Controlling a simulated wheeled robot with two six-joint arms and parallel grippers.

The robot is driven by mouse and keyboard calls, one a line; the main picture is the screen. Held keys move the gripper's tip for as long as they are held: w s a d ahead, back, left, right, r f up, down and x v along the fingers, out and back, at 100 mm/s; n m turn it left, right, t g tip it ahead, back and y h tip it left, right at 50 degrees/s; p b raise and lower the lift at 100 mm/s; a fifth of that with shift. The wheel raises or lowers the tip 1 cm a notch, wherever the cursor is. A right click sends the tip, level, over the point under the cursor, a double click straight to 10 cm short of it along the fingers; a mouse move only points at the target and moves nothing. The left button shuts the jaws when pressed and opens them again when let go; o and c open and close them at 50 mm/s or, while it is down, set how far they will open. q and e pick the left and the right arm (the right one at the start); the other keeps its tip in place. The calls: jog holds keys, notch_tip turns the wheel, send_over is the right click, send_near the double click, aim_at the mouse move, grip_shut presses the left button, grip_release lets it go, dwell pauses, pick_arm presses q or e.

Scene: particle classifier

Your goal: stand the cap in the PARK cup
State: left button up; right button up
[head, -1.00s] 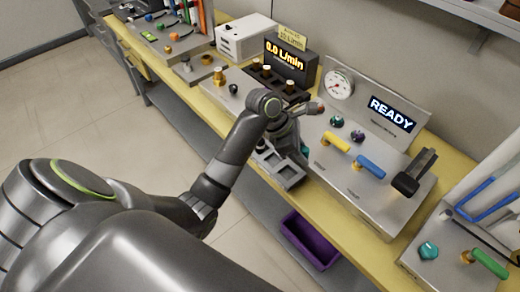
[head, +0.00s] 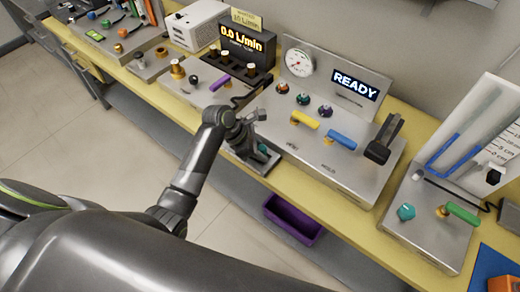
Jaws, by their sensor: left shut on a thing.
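My left gripper (head: 254,116) is shut over the front edge of the steel bench panel, above a small grey tray (head: 285,155). The thing in its jaws, probably the cap, is mostly hidden by the fingers and wrist, so its shape and tilt cannot be told. A teal piece (head: 263,149) shows in the tray, just below the gripper. The PARK label cannot be read, and I cannot tell which holder is the PARK cup. My right gripper is out of view.
Round knobs (head: 303,98) sit behind the gripper on the READY panel (head: 357,85). Yellow (head: 305,118) and blue (head: 341,139) levers and a black handle (head: 384,138) stand to the right. A purple bin (head: 294,219) is below the bench.

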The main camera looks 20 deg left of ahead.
pick_arm(q)
jog(key=shift+f+p, duration=0.3)
jog(key=shift+f, duration=0.25)
jog(key=o, duration=0.9)
jog(key=shift+o, duration=0.2)
jog(key=shift+f, duration=0.1)
jog(key=shift+s+f, duration=0.15)
jog(key=shift+s, duration=0.05)
jog(key=shift+w+r, duration=0.1)
jog(key=shift+r, duration=0.1)
jog(key=v, duration=1.3)
jog(key=shift+w+d+r, duration=0.25)
